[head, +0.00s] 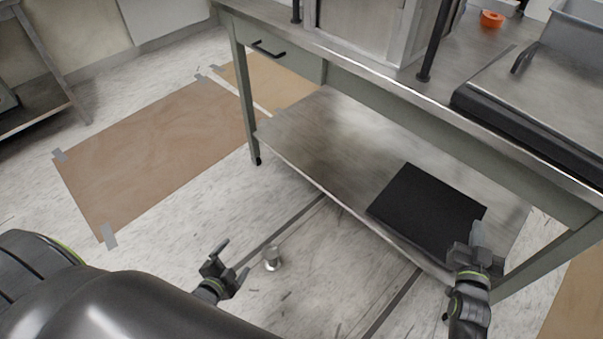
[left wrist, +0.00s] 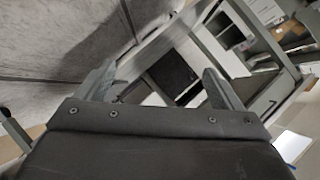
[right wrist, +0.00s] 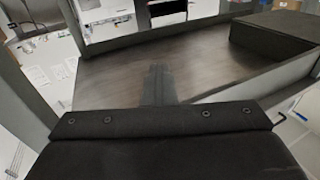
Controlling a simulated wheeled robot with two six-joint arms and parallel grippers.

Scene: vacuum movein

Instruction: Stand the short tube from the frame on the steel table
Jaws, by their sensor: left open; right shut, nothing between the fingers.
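The steel table (head: 462,56) runs from the upper middle to the right of the head view. A small shiny metal piece (head: 272,260), which looks like a short tube, is low in the head view against the floor, just right of my left gripper. My left gripper (head: 234,261) is open and empty, apart from that piece; its spread fingers also show in the left wrist view (left wrist: 157,82). My right gripper (head: 478,238) is shut and empty in front of the lower shelf; its closed fingers also show in the right wrist view (right wrist: 157,78). I cannot make out the frame for certain.
Dark posts (head: 428,40) and a metal cabinet (head: 360,22) stand on the table, with a dark-edged steel unit (head: 540,90) at right. An orange ring (head: 491,19) lies behind. A black slab (head: 425,212) lies on the lower shelf (head: 310,135). Floor at left is open.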

